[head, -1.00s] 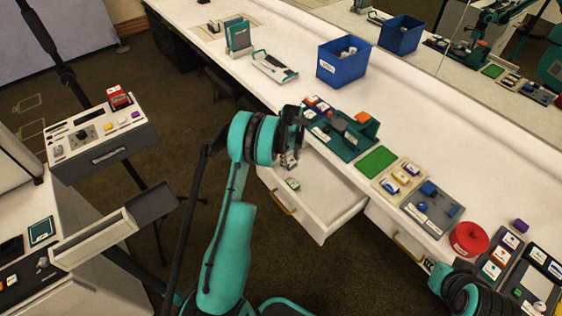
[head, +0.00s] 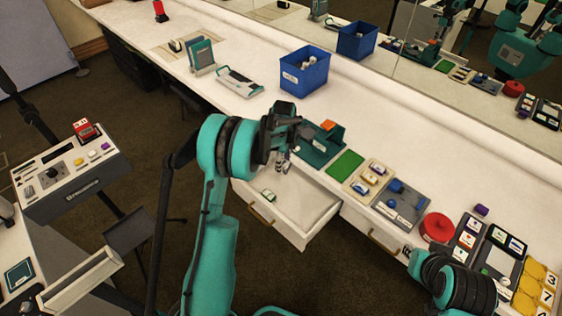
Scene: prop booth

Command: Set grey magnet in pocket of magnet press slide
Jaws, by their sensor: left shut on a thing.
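The magnet press (head: 318,148) is a teal device with an orange block on top, on the white counter behind the open drawer. My left gripper (head: 283,164) points down just left of the press, above the back of the drawer. It is shut on a small grey thing, apparently the grey magnet, which the fingers mostly hide. The press slide and its pocket are hidden behind my left gripper and wrist.
Right of the press are a green mat (head: 346,163), a tray of small blocks (head: 358,188), a grey panel (head: 405,212) and a red round container (head: 437,227). A blue bin (head: 305,72) stands behind.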

